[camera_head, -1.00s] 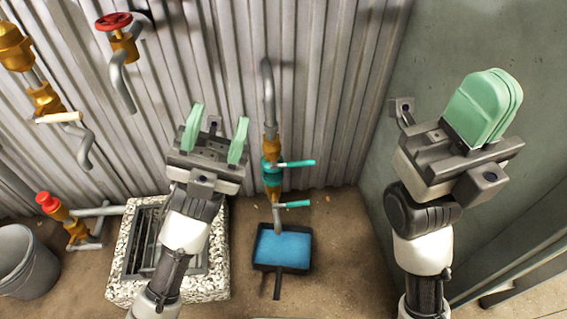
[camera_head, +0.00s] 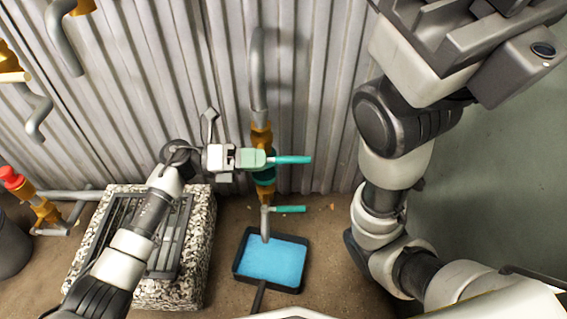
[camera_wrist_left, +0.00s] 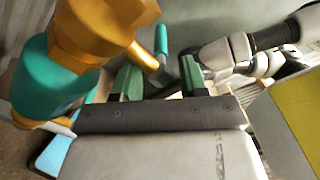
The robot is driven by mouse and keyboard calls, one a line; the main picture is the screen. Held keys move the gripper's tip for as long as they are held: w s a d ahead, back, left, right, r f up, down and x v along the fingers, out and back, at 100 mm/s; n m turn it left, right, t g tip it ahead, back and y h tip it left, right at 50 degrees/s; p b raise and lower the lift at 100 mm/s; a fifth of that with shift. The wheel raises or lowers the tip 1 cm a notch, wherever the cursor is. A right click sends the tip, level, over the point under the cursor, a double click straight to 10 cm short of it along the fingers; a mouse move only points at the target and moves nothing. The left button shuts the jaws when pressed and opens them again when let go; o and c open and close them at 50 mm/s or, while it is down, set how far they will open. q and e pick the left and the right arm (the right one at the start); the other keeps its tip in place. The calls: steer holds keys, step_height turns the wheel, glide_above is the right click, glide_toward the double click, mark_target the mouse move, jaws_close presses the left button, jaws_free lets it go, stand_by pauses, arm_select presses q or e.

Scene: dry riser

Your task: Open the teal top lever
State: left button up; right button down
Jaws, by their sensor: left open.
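The teal top lever (camera_head: 291,160) sticks out to the right from the brass and teal valve on the vertical pipe. In the left wrist view the lever (camera_wrist_left: 161,40) shows just beyond the gap between the fingers. My left gripper (camera_head: 254,158) is open at the valve, its green fingers next to the lever's root. In the left wrist view the open gripper (camera_wrist_left: 158,80) has a finger on each side of the gap; I cannot tell whether either touches the lever. My right gripper's body (camera_head: 470,45) is at the upper right, its fingers out of frame.
A second teal lever (camera_head: 290,209) is below the top one. A black tray of blue water (camera_head: 272,260) stands under the spout. A stone-edged grate (camera_head: 190,275) is to its left. Corrugated wall (camera_head: 330,100) is behind. The brass valve body (camera_wrist_left: 105,30) is close in the left wrist view.

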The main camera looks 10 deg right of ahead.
mark_target(285, 157)
arm_select(q)
steer(key=b+x, duration=0.2)
steer(key=x, duration=0.2)
steer(key=shift+d+f, duration=0.15)
steer(key=shift+d, duration=0.15)
steer(key=shift+s+d, duration=0.2)
steer(key=shift+d, duration=0.5)
steer(key=shift+c, duration=0.3)
jaws_close()
